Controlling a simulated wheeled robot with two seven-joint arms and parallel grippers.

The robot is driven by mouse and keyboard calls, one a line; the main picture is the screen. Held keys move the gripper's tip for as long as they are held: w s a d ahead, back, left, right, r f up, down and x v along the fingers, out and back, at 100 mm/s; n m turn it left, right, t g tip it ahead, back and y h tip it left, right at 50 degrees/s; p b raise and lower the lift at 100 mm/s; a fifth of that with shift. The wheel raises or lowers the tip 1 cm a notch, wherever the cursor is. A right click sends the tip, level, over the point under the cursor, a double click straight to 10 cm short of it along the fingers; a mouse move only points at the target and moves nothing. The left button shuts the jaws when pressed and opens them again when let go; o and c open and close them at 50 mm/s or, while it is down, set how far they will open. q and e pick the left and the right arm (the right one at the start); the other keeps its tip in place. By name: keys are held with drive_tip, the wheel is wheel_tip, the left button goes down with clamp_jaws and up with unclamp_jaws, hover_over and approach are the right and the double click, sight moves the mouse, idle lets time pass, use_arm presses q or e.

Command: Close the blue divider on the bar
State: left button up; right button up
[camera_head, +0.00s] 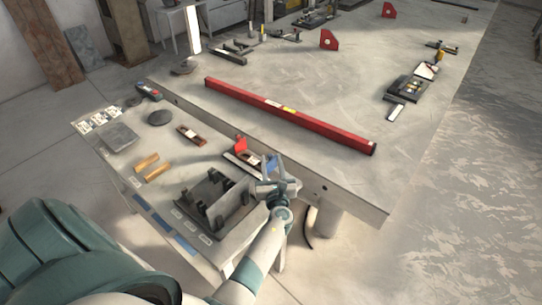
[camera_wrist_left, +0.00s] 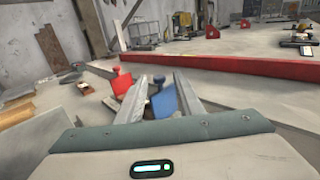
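The blue divider (camera_wrist_left: 163,97) stands raised in the left wrist view, between the two fingers of my left gripper (camera_wrist_left: 160,92). Only a small blue part of it (camera_head: 271,164) shows in the head view, behind the gripper. My left gripper (camera_head: 277,178) is open around or just short of the divider; I cannot tell whether a finger touches it. The bar (camera_head: 238,163) lies low on the small side table, left of the gripper, its right part hidden by it. A red divider (camera_head: 241,146) stands on the bar and also shows in the wrist view (camera_wrist_left: 121,82). My right gripper is out of view.
A dark slotted holder (camera_head: 215,205) stands just left of the left gripper. A long red beam (camera_head: 290,115) lies on the large table (camera_head: 440,110) beyond. Wooden blocks (camera_head: 150,166) and a dark disc (camera_head: 160,118) lie left on the side table.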

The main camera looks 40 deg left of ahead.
use_arm(q)
drive_tip(key=p+v, duration=0.1)
drive_tip(key=v, duration=1.3)
